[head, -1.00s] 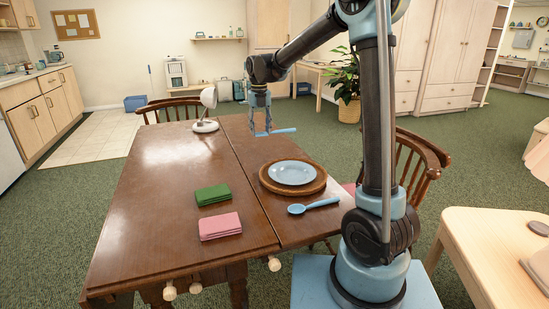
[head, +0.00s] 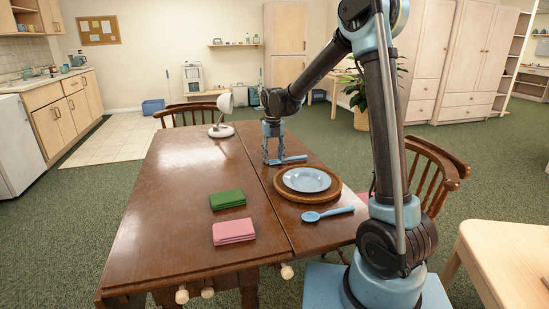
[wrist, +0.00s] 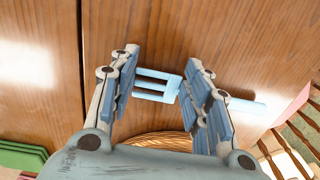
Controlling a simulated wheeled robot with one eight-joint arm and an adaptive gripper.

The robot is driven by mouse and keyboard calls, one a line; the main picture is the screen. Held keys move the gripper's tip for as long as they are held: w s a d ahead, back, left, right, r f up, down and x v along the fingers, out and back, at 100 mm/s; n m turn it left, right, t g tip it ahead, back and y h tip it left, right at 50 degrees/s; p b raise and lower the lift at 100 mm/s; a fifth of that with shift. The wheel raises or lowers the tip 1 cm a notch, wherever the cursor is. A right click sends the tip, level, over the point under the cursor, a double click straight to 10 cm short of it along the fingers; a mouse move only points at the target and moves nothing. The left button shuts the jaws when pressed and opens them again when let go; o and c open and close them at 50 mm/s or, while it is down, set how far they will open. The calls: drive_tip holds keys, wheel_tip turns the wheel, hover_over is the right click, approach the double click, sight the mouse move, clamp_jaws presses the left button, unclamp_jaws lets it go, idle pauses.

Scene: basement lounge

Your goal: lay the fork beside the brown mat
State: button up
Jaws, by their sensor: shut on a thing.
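The light blue fork (head: 293,159) is held in my gripper (head: 274,162), low over the table just behind the round brown mat (head: 308,199). In the wrist view, the fork (wrist: 245,105) lies crosswise between the fingers, tines to the left and handle out to the right. My gripper (wrist: 164,95) is shut on it. A shadow beside the handle shows it close to the wood; I cannot tell whether it touches. The woven mat also shows at the bottom of the wrist view (wrist: 155,140). A light blue plate (head: 306,180) sits on the mat.
A blue spoon (head: 326,214) lies in front of the mat. A green cloth (head: 228,199) and a pink cloth (head: 234,232) lie to the left. A white lamp (head: 222,118) stands at the table's far end. The left of the wooden table (head: 170,190) is bare.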

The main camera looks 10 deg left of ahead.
drive_tip(key=shift+f, duration=0.1)
drive_tip(key=o, duration=0.9)
wheel_tip(320, 180, up, 12)
drive_tip(key=shift+r, duration=0.1)
idle(0.5)
